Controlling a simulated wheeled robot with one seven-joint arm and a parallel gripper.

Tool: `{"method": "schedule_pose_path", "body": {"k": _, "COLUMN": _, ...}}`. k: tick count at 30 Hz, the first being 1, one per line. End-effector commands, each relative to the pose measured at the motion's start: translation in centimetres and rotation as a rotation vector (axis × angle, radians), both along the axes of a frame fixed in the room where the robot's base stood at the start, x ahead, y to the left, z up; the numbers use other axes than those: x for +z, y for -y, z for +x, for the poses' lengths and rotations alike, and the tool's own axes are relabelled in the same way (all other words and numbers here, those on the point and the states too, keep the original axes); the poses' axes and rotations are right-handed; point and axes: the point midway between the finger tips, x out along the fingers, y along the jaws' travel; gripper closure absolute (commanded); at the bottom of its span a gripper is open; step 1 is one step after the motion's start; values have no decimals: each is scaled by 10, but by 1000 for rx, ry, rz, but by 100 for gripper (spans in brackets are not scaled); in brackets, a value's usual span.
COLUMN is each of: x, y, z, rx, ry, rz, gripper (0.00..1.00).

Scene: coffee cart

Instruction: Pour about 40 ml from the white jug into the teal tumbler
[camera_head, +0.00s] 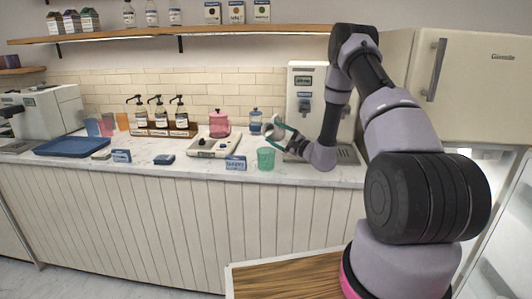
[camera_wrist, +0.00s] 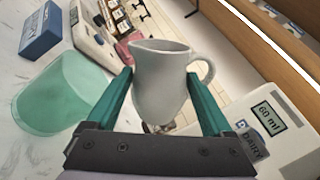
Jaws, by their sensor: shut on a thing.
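The white jug (camera_wrist: 160,85) is between the teal fingers of my gripper (camera_wrist: 159,74), which is shut on it. Its spout points left in the wrist view, to the side where the teal tumbler (camera_wrist: 62,95) stands, and its handle is on the right. Against the slanted counter and shelf lines the jug looks tilted towards the tumbler. No stream is visible, and the jug's contents are hidden. In the head view the tumbler (camera_head: 266,158) stands near the counter's front edge, and my gripper (camera_head: 272,127) is above and slightly behind it. I see no liquid in the tumbler.
A dispenser with a display reading 60 ml (camera_wrist: 265,116) and a DAIRY label is right in the wrist view. A scale (camera_head: 213,144), a blue sign (camera_head: 235,163) and a pink jar (camera_head: 219,123) are left of the tumbler. A white machine (camera_head: 306,95) stands behind my arm.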

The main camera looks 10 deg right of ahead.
Motion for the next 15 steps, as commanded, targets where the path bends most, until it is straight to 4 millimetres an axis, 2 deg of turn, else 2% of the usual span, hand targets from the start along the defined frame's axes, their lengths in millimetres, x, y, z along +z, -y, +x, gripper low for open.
{"method": "schedule_pose_path", "body": {"k": 15, "x": 6, "y": 0, "z": 0, "rx": 0, "ry": 75, "rz": -80, "gripper": 97}}
